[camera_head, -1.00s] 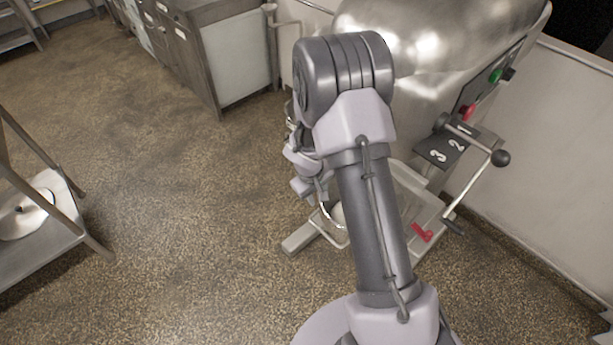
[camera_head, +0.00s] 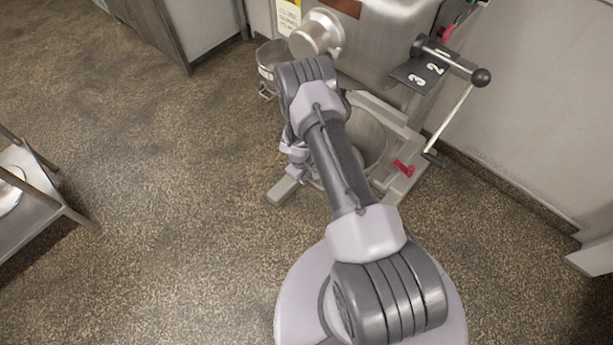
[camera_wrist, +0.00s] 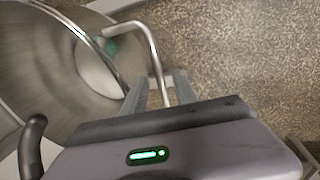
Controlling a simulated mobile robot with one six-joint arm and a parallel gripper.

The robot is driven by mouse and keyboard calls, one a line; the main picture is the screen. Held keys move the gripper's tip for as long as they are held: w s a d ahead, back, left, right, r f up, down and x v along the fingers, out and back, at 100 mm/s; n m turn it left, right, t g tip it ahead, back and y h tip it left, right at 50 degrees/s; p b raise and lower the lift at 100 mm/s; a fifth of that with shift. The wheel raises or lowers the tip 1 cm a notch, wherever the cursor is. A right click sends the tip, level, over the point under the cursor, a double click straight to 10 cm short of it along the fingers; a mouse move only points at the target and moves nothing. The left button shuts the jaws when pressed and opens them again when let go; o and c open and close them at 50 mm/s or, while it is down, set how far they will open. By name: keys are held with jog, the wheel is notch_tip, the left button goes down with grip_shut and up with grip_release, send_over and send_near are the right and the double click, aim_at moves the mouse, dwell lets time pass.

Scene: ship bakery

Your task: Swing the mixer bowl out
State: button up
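The steel mixer bowl (camera_head: 372,135) sits low on the mixer, partly hidden behind my arm in the head view. In the wrist view the bowl (camera_wrist: 50,60) fills the left side, with its open mouth and rim showing. A bent metal tube handle (camera_wrist: 150,42) curves out by the bowl's rim and runs down between my fingers. My gripper (camera_wrist: 162,92) is open, with one finger on each side of the tube; I cannot tell whether either touches it. In the head view my gripper is mostly hidden behind my arm.
The mixer has a lever with a black knob (camera_head: 481,77), a numbered plate (camera_head: 420,72) and a red handle (camera_head: 404,168) at its right. A steel cabinet (camera_head: 185,30) stands at the back left, a rack (camera_head: 35,195) at the far left. The floor between is clear.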

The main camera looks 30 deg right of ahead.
jog(key=shift+f, duration=0.1)
grip_shut()
dwell(1.4)
